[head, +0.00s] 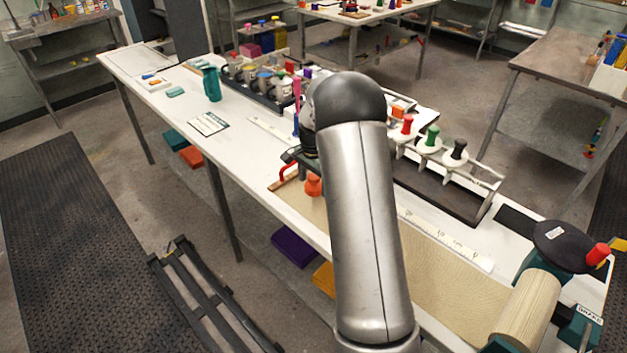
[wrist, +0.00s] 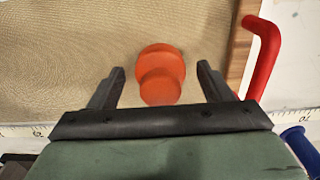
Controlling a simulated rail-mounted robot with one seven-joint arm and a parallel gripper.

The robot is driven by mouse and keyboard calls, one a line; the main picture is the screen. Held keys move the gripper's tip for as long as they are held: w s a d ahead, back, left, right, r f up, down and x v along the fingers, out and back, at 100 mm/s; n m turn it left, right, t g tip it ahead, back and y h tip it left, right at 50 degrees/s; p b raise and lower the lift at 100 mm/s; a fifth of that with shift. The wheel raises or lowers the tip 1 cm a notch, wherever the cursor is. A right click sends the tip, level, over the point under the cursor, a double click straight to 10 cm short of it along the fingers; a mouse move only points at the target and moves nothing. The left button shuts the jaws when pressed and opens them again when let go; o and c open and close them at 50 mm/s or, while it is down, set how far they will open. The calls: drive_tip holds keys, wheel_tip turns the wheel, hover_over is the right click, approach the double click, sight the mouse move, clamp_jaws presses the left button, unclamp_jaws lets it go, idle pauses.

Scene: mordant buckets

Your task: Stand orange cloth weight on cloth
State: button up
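The orange cloth weight (wrist: 162,68) stands on the beige cloth (wrist: 60,60) near the cloth's wooden end strip. It also shows in the head view (head: 313,186), just left of my arm. My gripper (wrist: 161,72) is open, with one dark finger to each side of the weight. I see a gap between each finger and the weight, and no contact shows. In the head view my arm hides most of the gripper and part of the cloth (head: 445,275).
A red handle (wrist: 264,55) rises beside the wooden strip (wrist: 238,45), right of the weight in the wrist view. A white rack with red, green and black-topped tools (head: 430,145) stands behind my arm. A roll (head: 527,310) lies at the cloth's right end.

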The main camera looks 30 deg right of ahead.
sight(313, 176)
wheel_tip(313, 176, up, 12)
drive_tip(key=b, duration=0.2)
drive_tip(key=s+a+r+n, duration=0.3)
drive_tip(key=s+a, duration=0.3)
drive_tip(key=s+a+f+n, duration=0.1)
drive_tip(key=s+a+n, duration=0.2)
drive_tip(key=s, duration=0.6)
drive_tip(key=s+a+f+n, duration=0.1)
drive_tip(key=s+a+n, duration=0.3)
drive_tip(key=s, duration=0.5)
drive_tip(key=s+a+f+n, duration=0.2)
drive_tip(key=s+a+n, duration=0.2)
drive_tip(key=s, duration=0.5)
drive_tip(key=shift+s+t, duration=0.3)
drive_tip(key=shift+t, duration=0.1)
drive_tip(key=shift+r, duration=0.1)
